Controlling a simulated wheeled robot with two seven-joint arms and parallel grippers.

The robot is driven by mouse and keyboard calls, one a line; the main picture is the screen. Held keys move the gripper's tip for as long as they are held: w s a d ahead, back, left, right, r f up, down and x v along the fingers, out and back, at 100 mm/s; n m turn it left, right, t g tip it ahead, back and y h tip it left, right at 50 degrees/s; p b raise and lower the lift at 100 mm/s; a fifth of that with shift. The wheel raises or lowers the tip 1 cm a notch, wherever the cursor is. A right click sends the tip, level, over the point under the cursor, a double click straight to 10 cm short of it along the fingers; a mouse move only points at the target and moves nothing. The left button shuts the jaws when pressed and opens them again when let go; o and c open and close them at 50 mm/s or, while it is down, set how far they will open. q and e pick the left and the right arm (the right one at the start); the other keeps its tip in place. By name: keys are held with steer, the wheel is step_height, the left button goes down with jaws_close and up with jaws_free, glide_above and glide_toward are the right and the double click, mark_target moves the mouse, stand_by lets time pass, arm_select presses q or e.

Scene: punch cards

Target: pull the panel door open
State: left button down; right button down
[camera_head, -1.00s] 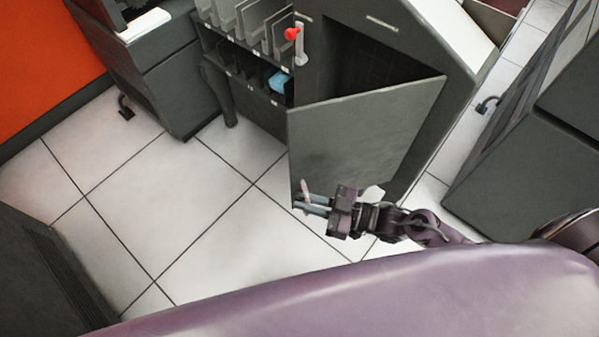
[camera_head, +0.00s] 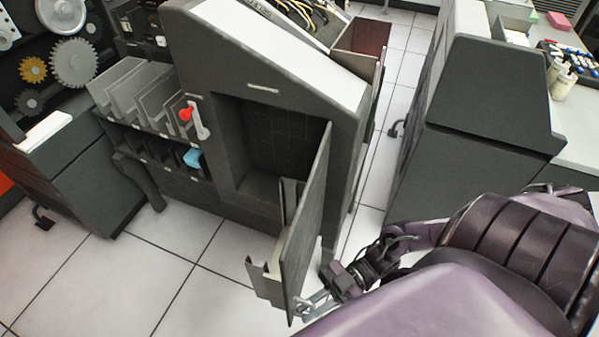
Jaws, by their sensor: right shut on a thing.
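The grey panel door (camera_head: 306,225) stands swung well out from the dark cabinet (camera_head: 225,30), seen nearly edge-on. The dark opening (camera_head: 275,135) behind it is exposed. A pale bracket or pocket (camera_head: 268,272) shows on the door's inner side. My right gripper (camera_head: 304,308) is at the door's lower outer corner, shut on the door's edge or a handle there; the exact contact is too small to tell. My left gripper is not in view.
A red-knobbed lever (camera_head: 186,114) and slotted card racks (camera_head: 140,95) are left of the opening. Another grey cabinet (camera_head: 480,90) stands at the right. White tiled floor (camera_head: 150,270) is clear at the lower left.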

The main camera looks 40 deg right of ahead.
steer(key=shift+s+d, duration=0.1)
stand_by(0.3)
steer(key=c, duration=1.7)
jaws_free()
steer(key=shift+s+d, duration=0.1)
steer(key=shift+o, duration=0.3)
steer(key=shift+d, duration=0.15)
